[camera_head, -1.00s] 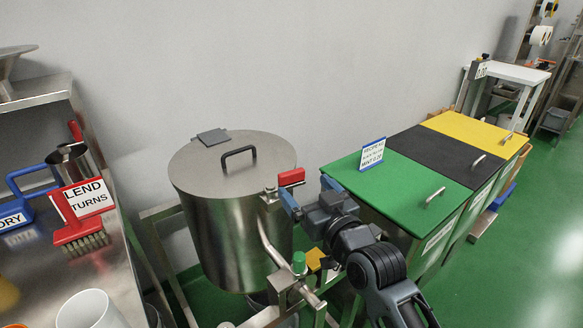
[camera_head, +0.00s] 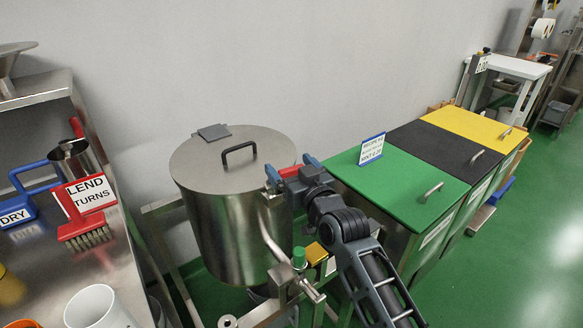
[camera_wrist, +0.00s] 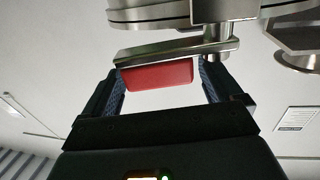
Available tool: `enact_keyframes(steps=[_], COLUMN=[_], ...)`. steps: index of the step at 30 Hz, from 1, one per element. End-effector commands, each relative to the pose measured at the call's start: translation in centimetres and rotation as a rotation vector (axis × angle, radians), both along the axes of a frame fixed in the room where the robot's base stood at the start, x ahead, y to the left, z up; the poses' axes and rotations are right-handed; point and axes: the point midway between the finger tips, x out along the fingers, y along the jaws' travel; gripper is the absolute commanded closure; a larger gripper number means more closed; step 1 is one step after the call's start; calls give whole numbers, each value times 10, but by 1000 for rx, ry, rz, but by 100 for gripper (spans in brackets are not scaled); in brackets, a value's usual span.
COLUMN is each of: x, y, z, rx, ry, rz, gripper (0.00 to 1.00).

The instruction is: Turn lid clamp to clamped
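The lid clamp's red handle (camera_head: 289,172) is at the right rim of the steel drum (camera_head: 228,235), partly hidden by my gripper (camera_head: 292,168). The drum's round lid (camera_head: 205,165) sits on top with a black handle. In the wrist view, the red handle (camera_wrist: 158,75) lies between the two fingers of my gripper (camera_wrist: 160,85), under a metal bar (camera_wrist: 165,48) joined to a pivot by the drum's rim. My gripper is open, with one finger on each side of the handle. A gap shows at the right finger; contact at the left one is unclear.
Green (camera_head: 400,185), black (camera_head: 440,150) and yellow (camera_head: 470,127) lidded bins stand close to the right of my arm. A steel frame with a green knob (camera_head: 299,257) is below the clamp. A steel table (camera_head: 100,265) with brushes and cups is at left.

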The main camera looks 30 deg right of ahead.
Motion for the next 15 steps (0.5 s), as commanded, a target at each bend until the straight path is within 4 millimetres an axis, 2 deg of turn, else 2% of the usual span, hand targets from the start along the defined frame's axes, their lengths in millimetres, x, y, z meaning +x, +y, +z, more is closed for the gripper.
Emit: enact_keyframes(steps=[2, 15], x=[0, 0], y=[0, 0], z=[0, 0], rx=[0, 0], ry=[0, 0], rz=[0, 0], gripper=[16, 58])
